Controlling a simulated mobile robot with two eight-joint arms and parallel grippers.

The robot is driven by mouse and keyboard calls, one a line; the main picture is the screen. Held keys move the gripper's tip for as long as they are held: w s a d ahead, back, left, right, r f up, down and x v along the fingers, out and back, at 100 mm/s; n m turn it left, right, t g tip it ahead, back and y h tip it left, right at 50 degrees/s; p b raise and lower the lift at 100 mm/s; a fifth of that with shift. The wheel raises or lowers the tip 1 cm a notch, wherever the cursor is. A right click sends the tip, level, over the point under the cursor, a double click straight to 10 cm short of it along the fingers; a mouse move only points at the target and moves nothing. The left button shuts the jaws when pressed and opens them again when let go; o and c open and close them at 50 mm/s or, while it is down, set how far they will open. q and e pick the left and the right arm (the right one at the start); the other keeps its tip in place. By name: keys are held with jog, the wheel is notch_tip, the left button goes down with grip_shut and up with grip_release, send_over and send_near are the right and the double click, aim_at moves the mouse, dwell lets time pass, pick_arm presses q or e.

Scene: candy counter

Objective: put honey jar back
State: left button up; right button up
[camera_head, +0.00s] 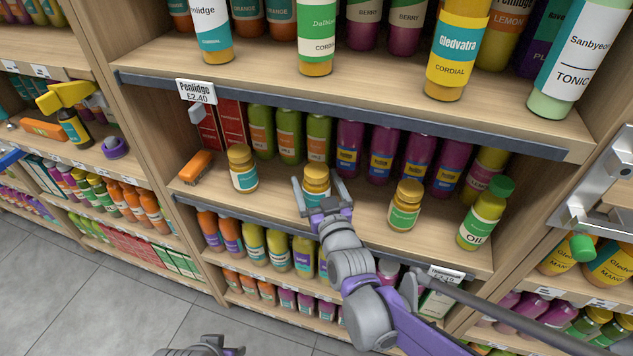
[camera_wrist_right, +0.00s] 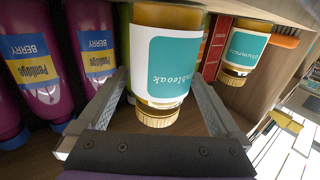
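A golden jar (camera_head: 316,180) with a yellow lid and a teal-and-white label is on the middle shelf (camera_head: 375,225), in the front row; its base is hidden by my gripper. No view shows the word honey. My right gripper (camera_head: 322,190) reaches in from the front, its fingers on either side of this jar. In the right wrist view the jar (camera_wrist_right: 165,65) appears upside down between the fingers, with a gap in the head view on its right side. My left gripper (camera_head: 208,347) is partly in view at the bottom edge; its fingers are unclear.
Similar jars stand left (camera_head: 242,168) and right (camera_head: 405,205) of it, with bare shelf between. Purple bottles (camera_head: 383,153) and green bottles (camera_head: 289,135) stand behind. An orange item (camera_head: 196,167) lies at the left. An oil bottle (camera_head: 484,215) stands right. The upper shelf edge (camera_head: 330,115) overhangs.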

jog(key=shift+r, duration=0.15)
jog(key=shift+s+d, duration=0.1)
jog(key=shift+s, duration=0.2)
jog(key=p+v, duration=0.2)
jog(key=v, duration=0.9)
jog(key=s+d+f+m+g+h, duration=0.1)
jog(key=s+d+f+g+h, duration=0.1)
jog(key=s+d+f+g, duration=0.4)
jog(key=s+d+f+m+g+h, duration=0.2)
jog(key=s+d+f+g, duration=0.4)
jog(key=s, duration=0.8)
jog(key=shift+d+f+g+h, duration=0.45)
jog(key=shift+d+f, duration=0.5)
jog(key=shift+d, duration=0.3)
